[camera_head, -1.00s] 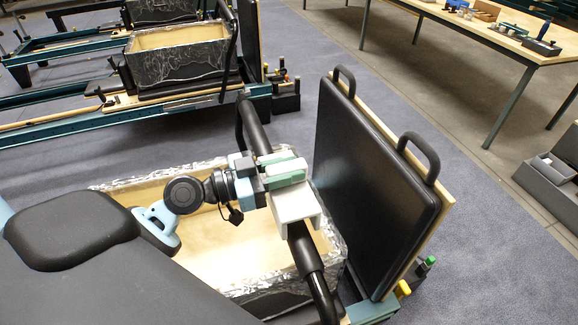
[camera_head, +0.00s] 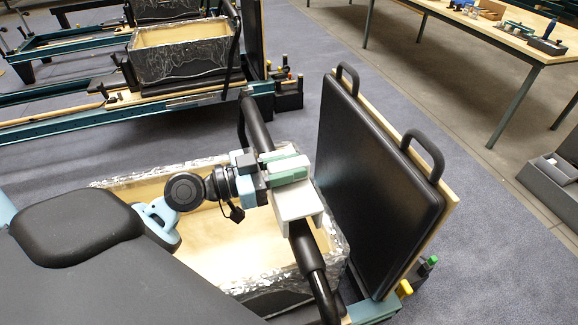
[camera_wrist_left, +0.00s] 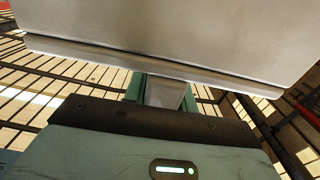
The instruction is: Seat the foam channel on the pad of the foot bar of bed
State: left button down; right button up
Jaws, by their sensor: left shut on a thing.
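The foam channel (camera_head: 299,204) is a pale grey-white piece. In the head view it lies over the middle of the black foot bar (camera_head: 318,288), with its open side apparently downward. Whether it touches the bar's pad (camera_head: 304,249) cannot be told, as the channel and gripper hide that part. My left gripper (camera_head: 288,169), with green fingers, is shut on the channel's upper left side. In the left wrist view the channel (camera_wrist_left: 180,35) spans the top, above the green and dark gripper body (camera_wrist_left: 150,140). My right gripper is not in view.
A foil-edged box (camera_head: 215,240) lies beneath the bar. A black upright board (camera_head: 375,180) with two handles stands just right of it. Another bed (camera_head: 180,60) and a worktable (camera_head: 500,40) stand behind.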

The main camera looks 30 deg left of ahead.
aim_at(289, 188)
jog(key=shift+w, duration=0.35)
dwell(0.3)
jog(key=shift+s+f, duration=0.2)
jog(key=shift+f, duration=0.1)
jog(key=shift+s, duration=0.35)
pick_arm(q)
jog(key=shift+b, duration=0.45)
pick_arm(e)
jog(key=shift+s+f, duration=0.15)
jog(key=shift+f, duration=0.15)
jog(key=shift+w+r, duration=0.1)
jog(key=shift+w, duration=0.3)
pick_arm(q)
jog(key=shift+f+b, duration=0.45)
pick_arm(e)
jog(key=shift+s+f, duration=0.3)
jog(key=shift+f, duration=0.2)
pick_arm(q)
jog(key=shift+f+b, duration=0.45)
jog(key=shift+f, duration=0.05)
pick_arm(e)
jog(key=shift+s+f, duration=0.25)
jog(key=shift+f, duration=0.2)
